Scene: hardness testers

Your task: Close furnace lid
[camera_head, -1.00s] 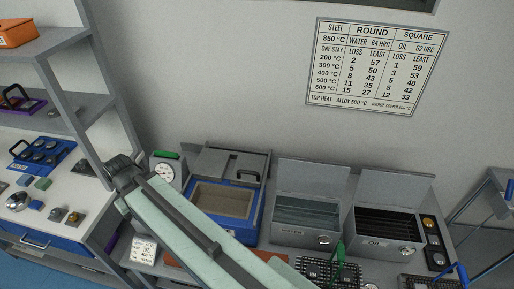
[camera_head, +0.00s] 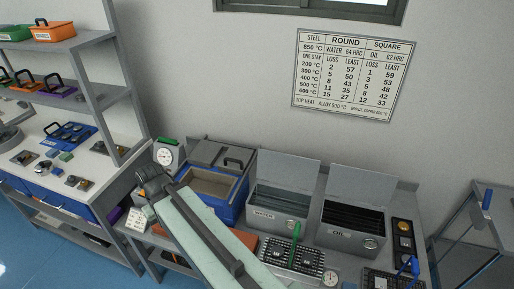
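The furnace (camera_head: 229,214) is a blue box on the bench, with a tan-lined chamber (camera_head: 208,185) showing open at its top. Its grey lid (camera_head: 207,153) with a black handle (camera_head: 234,162) sits at the back of the box, clear of most of the chamber. My pale green arm link crosses in front of the furnace's left and front, hiding part of it. The dark joint at the link's far end is left of the furnace. I see no gripper fingers.
Right of the furnace stand the water tank (camera_head: 264,216) and oil tank (camera_head: 338,242), both with raised lids. A dial gauge (camera_head: 166,155) stands at the furnace's back left. Wire racks (camera_head: 291,258) lie in front of the tanks. A shelf unit (camera_head: 101,95) is at left.

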